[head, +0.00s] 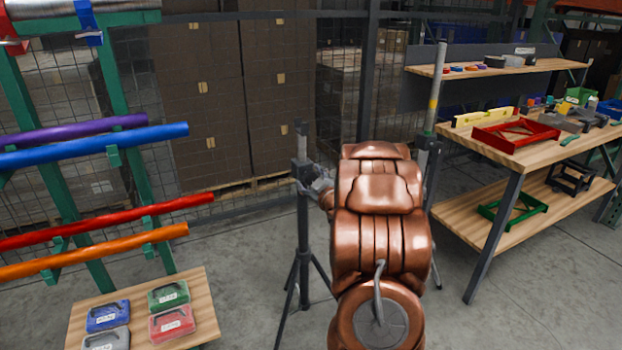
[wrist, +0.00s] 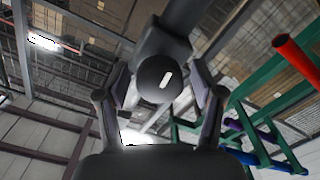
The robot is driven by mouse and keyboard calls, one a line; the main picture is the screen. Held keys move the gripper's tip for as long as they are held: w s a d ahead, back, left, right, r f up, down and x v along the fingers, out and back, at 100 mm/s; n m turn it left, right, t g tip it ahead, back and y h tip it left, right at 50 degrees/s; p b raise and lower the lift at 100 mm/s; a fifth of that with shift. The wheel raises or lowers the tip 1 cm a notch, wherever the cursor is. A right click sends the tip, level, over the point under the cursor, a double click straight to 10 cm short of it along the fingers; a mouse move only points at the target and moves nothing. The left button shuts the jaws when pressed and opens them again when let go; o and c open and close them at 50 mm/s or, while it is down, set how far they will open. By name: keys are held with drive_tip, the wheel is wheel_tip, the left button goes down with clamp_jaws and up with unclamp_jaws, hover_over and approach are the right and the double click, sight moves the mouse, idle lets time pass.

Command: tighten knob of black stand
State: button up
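The black stand (head: 303,235) is a tripod with a dark upright pole, left of my arm in the head view. Its knob (wrist: 155,84) is round and dark with a white mark on its face, seen head-on in the wrist view. My gripper (head: 319,186) is level with the clamp part of the pole and at its right side. In the wrist view the fingers of my gripper (wrist: 163,98) stand on either side of the knob, with narrow gaps showing. The gripper looks open around it. In the head view the knob is hidden by the gripper.
A second stand with a grey pole and yellow band (head: 434,103) rises just right of my arm, partly hidden. A workbench (head: 470,146) stands at right. A rack with colored tubes (head: 95,145) and a low table with cases (head: 202,292) are at left.

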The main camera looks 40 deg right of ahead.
sight(310, 181)
drive_tip(key=shift+s, duration=0.1)
drive_tip(key=v, duration=0.7)
drive_tip(key=shift+s, duration=0.2)
drive_tip(key=shift+a, duration=0.1)
idle(0.6)
drive_tip(key=shift+w+a+g, duration=0.3)
drive_tip(key=shift+w, duration=0.05)
drive_tip(key=s+a+f+m+g+y, duration=0.1)
drive_tip(key=s+a+f+g, duration=0.3)
drive_tip(key=a, duration=0.5)
drive_tip(key=s+a+f+m+g, duration=0.1)
drive_tip(key=s+a+m+g, duration=0.1)
drive_tip(key=a+g, duration=0.5)
drive_tip(key=s+a+r+g+y, duration=0.2)
drive_tip(key=s+a+g+y, duration=0.45)
drive_tip(key=s+a, duration=1.95)
wheel_tip(310, 181, up, 19)
drive_tip(key=d+h+p, duration=0.1)
drive_tip(key=p, duration=1.7)
drive_tip(key=shift+d+r+n+g+h, duration=0.2)
drive_tip(key=shift+d+n+g+h, duration=0.1)
drive_tip(key=shift+g+h, duration=0.05)
